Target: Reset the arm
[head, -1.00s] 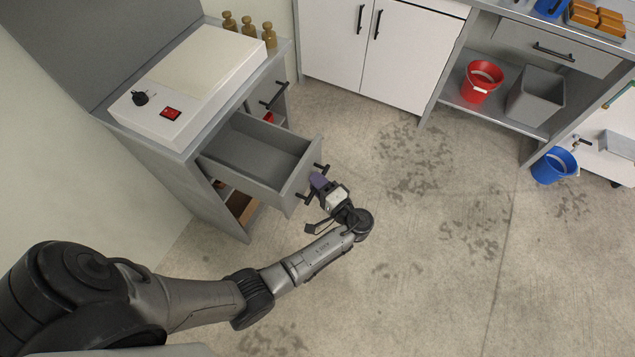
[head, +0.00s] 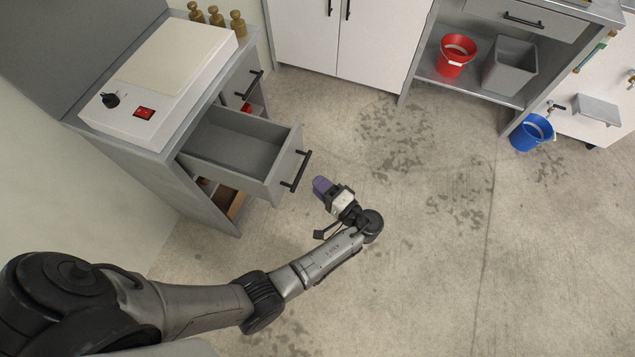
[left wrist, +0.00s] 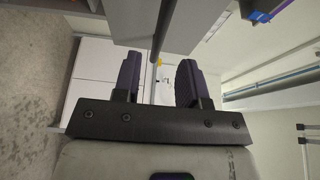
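My left gripper (head: 322,187) is in the head view, just right of and below the black handle (head: 296,172) of an open grey drawer (head: 240,150). A gap of floor shows between the gripper and the handle. In the left wrist view the two purple-dark fingers of my left gripper (left wrist: 160,80) stand apart with nothing between them. My left arm reaches in from the lower left. My right gripper is in neither view.
A red bucket (head: 455,57), a grey bin (head: 509,66) and a blue bucket (head: 532,133) stand at right. The concrete floor right of the arm is clear.

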